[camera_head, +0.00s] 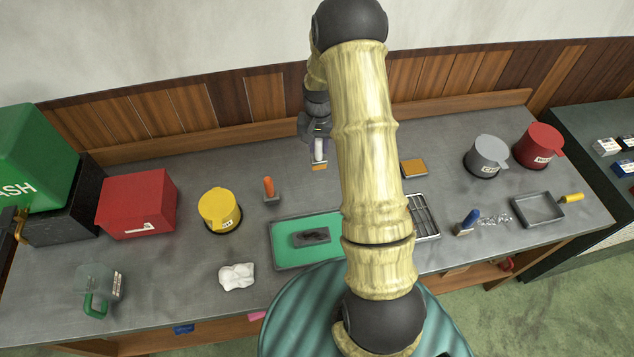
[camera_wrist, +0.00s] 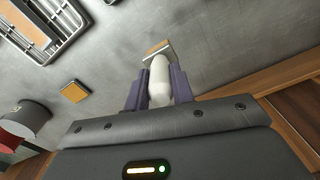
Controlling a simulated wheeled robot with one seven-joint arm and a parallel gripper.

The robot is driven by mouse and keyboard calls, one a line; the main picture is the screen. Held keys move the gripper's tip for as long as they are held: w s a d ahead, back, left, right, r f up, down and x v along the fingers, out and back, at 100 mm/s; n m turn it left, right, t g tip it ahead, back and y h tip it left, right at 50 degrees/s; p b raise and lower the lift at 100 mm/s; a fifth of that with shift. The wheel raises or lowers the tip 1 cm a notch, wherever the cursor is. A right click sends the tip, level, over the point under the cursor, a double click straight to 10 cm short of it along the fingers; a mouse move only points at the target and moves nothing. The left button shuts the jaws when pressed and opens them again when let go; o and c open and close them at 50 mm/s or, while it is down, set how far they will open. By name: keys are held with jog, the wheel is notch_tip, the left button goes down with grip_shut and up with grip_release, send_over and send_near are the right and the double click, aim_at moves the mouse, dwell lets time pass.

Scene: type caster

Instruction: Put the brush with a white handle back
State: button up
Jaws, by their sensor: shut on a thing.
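The brush with a white handle (camera_head: 320,150) is in my gripper (camera_head: 318,138), near the back of the grey bench in the head view. In the wrist view, my gripper (camera_wrist: 160,86) has its two dark fingers on either side of the white handle (camera_wrist: 160,72). The brush's metal band and tan bristle end (camera_wrist: 158,48) point away from the palm. In the head view the tan end hangs downward. I cannot tell whether it touches the bench. An orange-handled brush (camera_head: 269,188) and a blue-handled brush (camera_head: 467,222) stand apart on the bench.
My arm hides part of the green-lined tray (camera_head: 283,258) and slotted metal rack (camera_head: 427,230). A tan block (camera_head: 413,168) lies right of my gripper. Yellow (camera_head: 217,207), grey (camera_head: 486,154) and red (camera_head: 539,145) containers stand farther out. The low back ledge (camera_head: 215,137) is close behind.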

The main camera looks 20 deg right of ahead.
aim_at(319, 166)
jog(key=shift+f+p, duration=1.2)
jog(key=shift+f, duration=1.75)
jog(key=shift+d, duration=0.1)
jog(key=shift+f, duration=0.1)
notch_tip(319, 166, down, 3)
jog(key=shift+r+p, duration=0.15)
jog(key=shift+p, duration=0.7)
jog(key=shift+f, duration=0.6)
